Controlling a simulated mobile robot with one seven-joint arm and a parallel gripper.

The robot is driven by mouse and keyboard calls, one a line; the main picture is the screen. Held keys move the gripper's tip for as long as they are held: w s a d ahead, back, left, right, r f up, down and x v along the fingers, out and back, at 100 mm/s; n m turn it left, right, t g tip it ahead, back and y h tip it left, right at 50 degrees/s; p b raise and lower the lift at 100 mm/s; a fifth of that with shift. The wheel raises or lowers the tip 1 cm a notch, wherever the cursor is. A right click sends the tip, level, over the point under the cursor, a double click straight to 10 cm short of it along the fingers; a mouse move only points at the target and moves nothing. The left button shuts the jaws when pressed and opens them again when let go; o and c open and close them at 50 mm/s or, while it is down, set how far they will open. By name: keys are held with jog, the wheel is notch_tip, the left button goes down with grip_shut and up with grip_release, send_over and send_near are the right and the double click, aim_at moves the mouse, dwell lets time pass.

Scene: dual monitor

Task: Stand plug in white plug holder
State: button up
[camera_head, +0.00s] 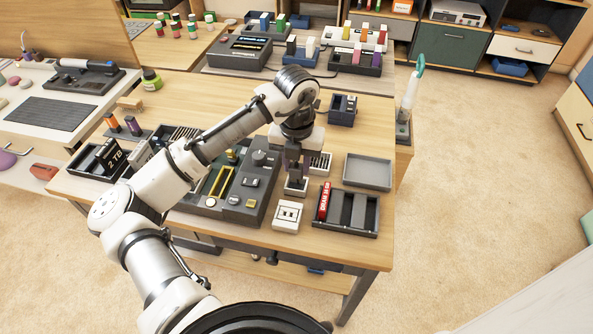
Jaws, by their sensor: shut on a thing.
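My gripper (298,160) points straight down over the right part of the table. It is shut on a small dark thing, probably the plug, mostly hidden between the fingers.
A dark grey tray (372,222) with a red box (324,201) lies to the right. Behind it is an empty grey tray (368,172). A dark control panel (236,204) stands at the left.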

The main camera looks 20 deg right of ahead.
aim_at(296, 166)
jog(key=shift+f, duration=1.7)
jog(key=shift+f, duration=0.15)
jog(key=o, duration=1.1)
jog(key=shift+c, duration=0.2)
notch_tip(296, 166, up, 12)
jog(key=shift+r+b, duration=0.15)
jog(key=shift+b, duration=0.4)
